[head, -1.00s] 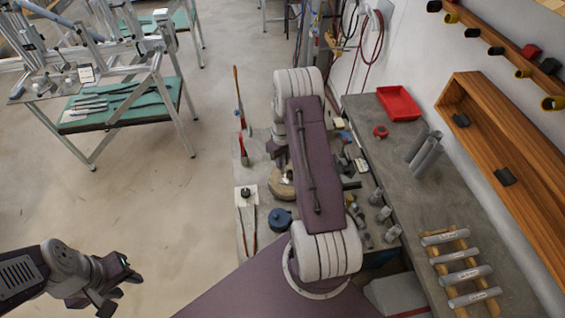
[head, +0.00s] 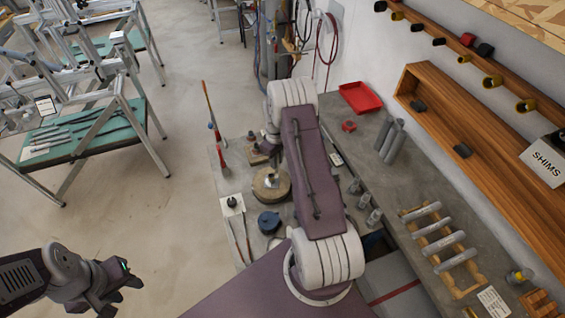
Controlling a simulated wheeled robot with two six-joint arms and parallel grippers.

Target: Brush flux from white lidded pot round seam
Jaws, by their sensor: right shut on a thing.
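My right gripper (head: 268,148) points down over the bench, at the far end of my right arm. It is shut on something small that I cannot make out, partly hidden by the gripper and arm. Just below it in the picture is a round tan block (head: 264,195) with a small whitish thing (head: 270,181) on top. I cannot tell if that is the white lidded pot. A white square with a dark round top (head: 231,203) stands to its left. No seam can be made out. My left gripper (head: 118,294) is open and empty over the floor at lower left.
A blue round container (head: 269,221) and a tall thin stick (head: 212,112) stand on the bench. A red tray (head: 360,97), grey cylinders (head: 389,140) and a wooden rack (head: 440,245) are on the right counter. Open floor (head: 130,215) lies left.

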